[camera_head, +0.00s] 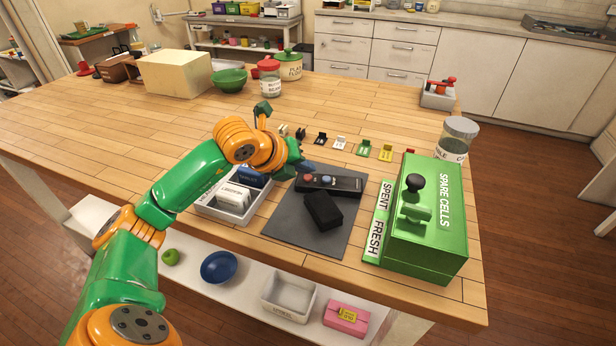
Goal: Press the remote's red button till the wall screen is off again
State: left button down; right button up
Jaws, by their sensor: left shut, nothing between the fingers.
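The black remote (345,184) lies on the dark grey mat (290,222) on the wooden table. A small red button (307,177) shows near its left end, with a bluish one (326,179) beside it. My left gripper (305,166) is shut and empty, its tip close above the remote's left end. I cannot tell whether it touches the remote. A black block (323,210) sits on the mat just in front of the remote. The wall screen is not in view, and neither is my right gripper.
A green SPARE CELLS box (435,240) with SPENT and FRESH labels stands right of the mat. A white tray (226,214) with small items is at the left. Several small clips and a jar (455,140) stand behind. The table's left middle is clear.

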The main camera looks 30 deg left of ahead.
pick_arm(q)
jog(key=shift+f+b, duration=0.45)
jog(key=shift+b, duration=0.1)
dwell(0.4)
jog(key=shift+r+p, duration=0.7)
jog(key=shift+r, duration=0.25)
jog(key=shift+r, duration=0.1)
notch_tip(320, 180, up, 6)
jog(key=p, duration=0.5)
